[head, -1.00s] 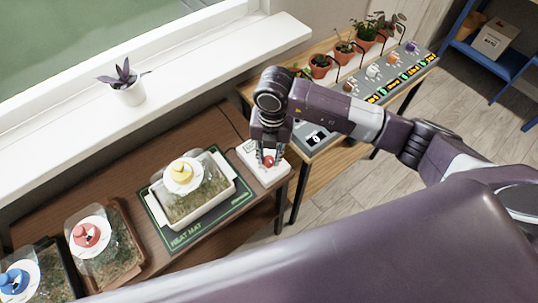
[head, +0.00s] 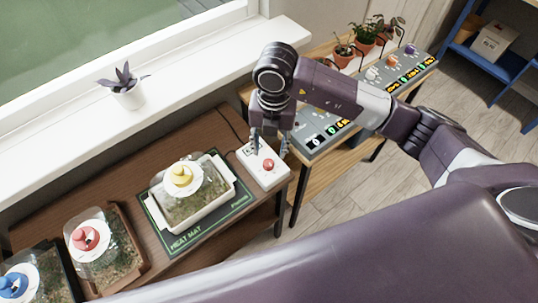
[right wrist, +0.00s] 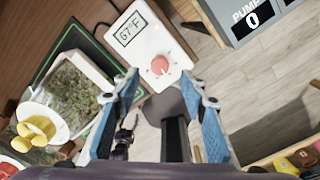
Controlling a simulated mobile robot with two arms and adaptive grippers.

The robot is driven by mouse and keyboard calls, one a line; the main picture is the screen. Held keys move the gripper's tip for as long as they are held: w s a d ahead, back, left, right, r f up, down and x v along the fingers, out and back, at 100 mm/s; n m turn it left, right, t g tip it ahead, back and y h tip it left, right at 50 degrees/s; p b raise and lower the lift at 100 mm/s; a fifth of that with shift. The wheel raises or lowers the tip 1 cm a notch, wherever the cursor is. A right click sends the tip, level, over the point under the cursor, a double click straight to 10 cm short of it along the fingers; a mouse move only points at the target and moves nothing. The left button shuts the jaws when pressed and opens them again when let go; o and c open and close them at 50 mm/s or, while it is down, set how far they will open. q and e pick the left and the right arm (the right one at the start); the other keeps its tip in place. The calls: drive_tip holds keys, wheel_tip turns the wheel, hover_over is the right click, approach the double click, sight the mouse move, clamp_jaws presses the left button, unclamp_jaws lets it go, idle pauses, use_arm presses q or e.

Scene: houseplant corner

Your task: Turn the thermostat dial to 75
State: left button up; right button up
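The thermostat (head: 262,180) is a white box at the right end of the brown table, with a round red dial (head: 268,165). In the right wrist view its display (right wrist: 131,29) reads 67°F, and the dial (right wrist: 160,65) shows uncovered. My right gripper (head: 270,143) is behind and above the dial in the head view. In the right wrist view its two blue-padded fingers (right wrist: 162,88) are spread, with nothing between them, and the dial lies just beyond the tips. They look clear of the dial. My left gripper is in neither view.
A heat mat (head: 180,243) with a covered seed tray (head: 215,209) lies left of the thermostat. More covered trays stand farther left. A grey pump panel (head: 312,150) is on the shelf at right, below potted plants (head: 365,36).

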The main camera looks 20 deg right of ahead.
sight(271, 162)
wheel_tip(271, 162, up, 6)
drive_tip(key=shift+d+f, duration=0.1)
drive_tip(key=shift+d, duration=0.05)
idle(0.5)
